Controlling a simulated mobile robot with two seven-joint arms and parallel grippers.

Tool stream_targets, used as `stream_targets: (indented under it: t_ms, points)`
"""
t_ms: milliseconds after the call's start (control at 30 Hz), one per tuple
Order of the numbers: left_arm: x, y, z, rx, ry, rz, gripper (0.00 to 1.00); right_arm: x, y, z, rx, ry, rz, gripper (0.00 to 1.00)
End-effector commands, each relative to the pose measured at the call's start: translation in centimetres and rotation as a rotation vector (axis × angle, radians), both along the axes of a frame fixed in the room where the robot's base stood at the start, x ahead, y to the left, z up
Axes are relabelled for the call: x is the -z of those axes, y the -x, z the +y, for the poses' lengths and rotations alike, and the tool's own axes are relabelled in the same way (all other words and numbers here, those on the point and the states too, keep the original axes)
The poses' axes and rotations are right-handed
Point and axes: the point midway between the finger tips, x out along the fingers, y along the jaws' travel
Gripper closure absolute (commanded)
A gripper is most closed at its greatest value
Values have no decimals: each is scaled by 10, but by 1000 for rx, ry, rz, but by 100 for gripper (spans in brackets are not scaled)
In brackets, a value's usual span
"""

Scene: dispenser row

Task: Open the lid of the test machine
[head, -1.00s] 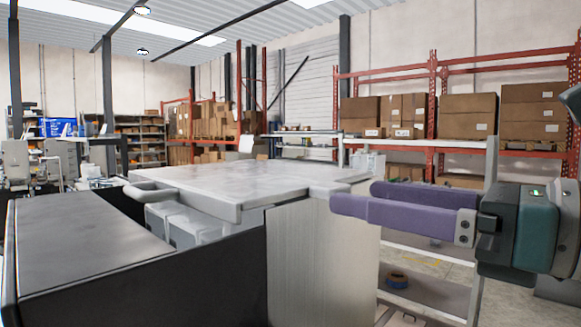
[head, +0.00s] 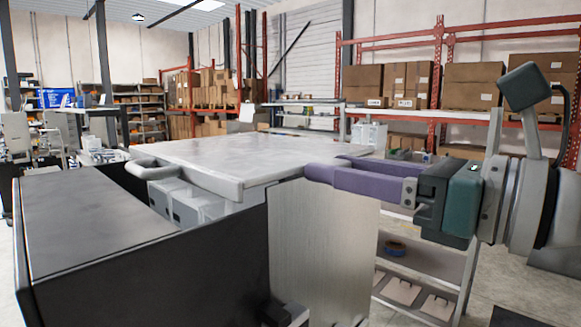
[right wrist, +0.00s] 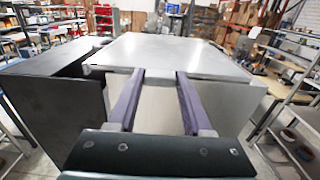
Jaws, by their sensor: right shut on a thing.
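The test machine has a broad pale grey lid (head: 235,153) with a rounded handle (head: 153,170) at its left corner. Its brushed metal side panel (head: 320,255) stands under the lid's right part. The lid lies roughly level; a gap with grey parts shows beneath its left front edge. My right gripper (head: 325,172), with purple fingers, reaches in from the right and is shut on the lid's edge. In the right wrist view, its fingers (right wrist: 161,78) stand apart with the tips at the near edge of the lid (right wrist: 170,50); the exact contact is hidden. My left gripper is not visible.
A black cabinet (head: 130,240) stands at the left front against the machine. Racks with cardboard boxes (head: 475,85) are far behind.

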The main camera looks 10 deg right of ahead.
Motion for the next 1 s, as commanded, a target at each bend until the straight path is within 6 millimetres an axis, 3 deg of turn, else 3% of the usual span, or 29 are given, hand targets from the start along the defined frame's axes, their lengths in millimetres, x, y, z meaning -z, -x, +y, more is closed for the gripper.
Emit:
stream_targets:
  t_ms: [67, 367, 1000]
  points:
    - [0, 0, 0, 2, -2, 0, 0, 0, 0, 0, 0, 0, 0, 66]
    - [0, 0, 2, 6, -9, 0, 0, 0, 0, 0, -1, 0, 0, 100]
    - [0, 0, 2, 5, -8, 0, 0, 0, 0, 0, -1, 0, 0, 100]
